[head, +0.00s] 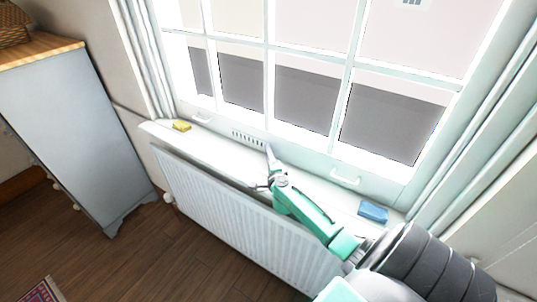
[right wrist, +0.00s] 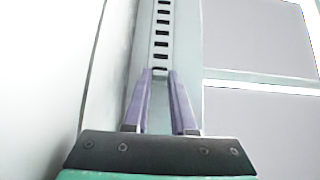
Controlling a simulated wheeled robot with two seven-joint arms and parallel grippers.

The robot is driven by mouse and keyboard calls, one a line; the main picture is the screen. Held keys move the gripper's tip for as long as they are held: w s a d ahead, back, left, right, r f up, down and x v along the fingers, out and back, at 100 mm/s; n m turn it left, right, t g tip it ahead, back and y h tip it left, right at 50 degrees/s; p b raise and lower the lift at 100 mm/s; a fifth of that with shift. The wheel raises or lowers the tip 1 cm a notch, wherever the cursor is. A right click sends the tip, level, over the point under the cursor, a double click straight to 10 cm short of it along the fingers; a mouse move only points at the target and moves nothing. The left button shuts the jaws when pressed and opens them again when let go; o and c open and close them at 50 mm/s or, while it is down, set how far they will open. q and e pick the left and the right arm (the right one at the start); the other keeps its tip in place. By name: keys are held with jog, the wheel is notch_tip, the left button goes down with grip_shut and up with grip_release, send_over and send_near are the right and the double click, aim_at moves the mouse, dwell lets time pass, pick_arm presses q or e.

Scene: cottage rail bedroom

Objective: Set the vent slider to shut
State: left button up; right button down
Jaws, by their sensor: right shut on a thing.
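The vent (head: 248,138) is a pale strip with a row of dark slots, low on the window frame above the sill. In the right wrist view the dark slots of the vent (right wrist: 162,30) run away from my fingertips. My right gripper (head: 269,149) is at the right end of the slotted row. In the right wrist view my right gripper (right wrist: 160,73) has its two purple fingers close together at the near end of the slots. It is shut on the vent slider, which is mostly hidden between the fingers. My left gripper is not in view.
A white sill (head: 215,146) runs under the window above a ribbed radiator (head: 225,212). A yellow sponge-like block (head: 181,125) lies on the sill at left, a blue block (head: 373,212) at right. Window handles (head: 345,178) stick out. A grey cabinet (head: 70,130) stands at left.

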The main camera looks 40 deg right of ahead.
aim_at(259, 143)
jog(key=w, duration=0.1)
jog(key=w+a, duration=0.1)
jog(key=shift+w, duration=0.35)
jog(key=c, duration=0.7)
grip_release()
jog(key=shift+w, duration=0.15)
